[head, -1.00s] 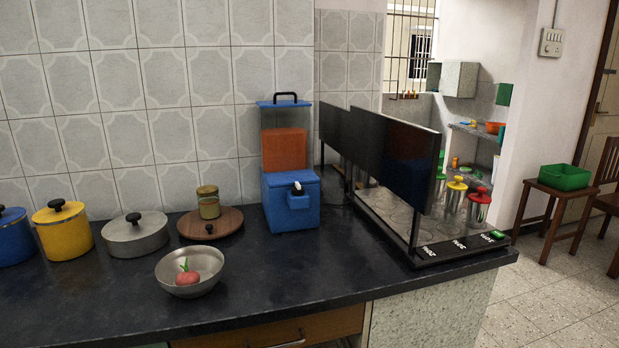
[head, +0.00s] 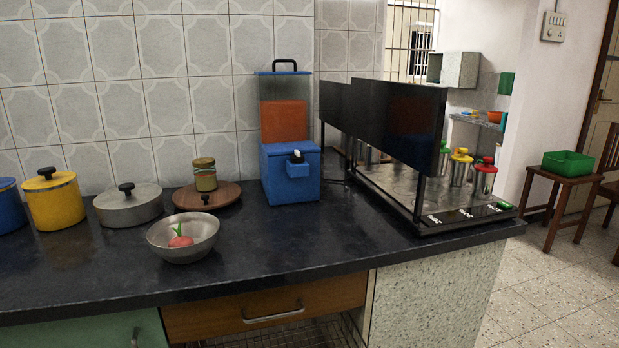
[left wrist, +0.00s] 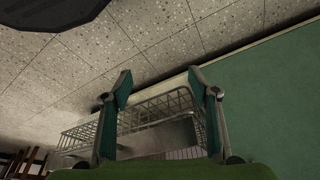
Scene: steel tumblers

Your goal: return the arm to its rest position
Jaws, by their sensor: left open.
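My left gripper (left wrist: 158,76) shows in the left wrist view with its two fingers apart and nothing held between them. A wire basket (left wrist: 178,101) lies beyond and partly between the fingers, with a speckled tiled floor (left wrist: 70,60) around it. A green panel (left wrist: 275,100) is to the right of the fingers. Neither arm shows in the head view. My right gripper is in no view. Steel tumblers with coloured lids (head: 484,180) stand in a black-framed rack (head: 458,226) at the counter's right end.
The dark counter (head: 290,248) holds a steel bowl (head: 166,248) with a red item, a yellow pot (head: 52,205), a lidded steel pot (head: 128,210), a jar (head: 205,178) on a wooden board, and a blue dispenser (head: 290,180). The counter's front middle is clear.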

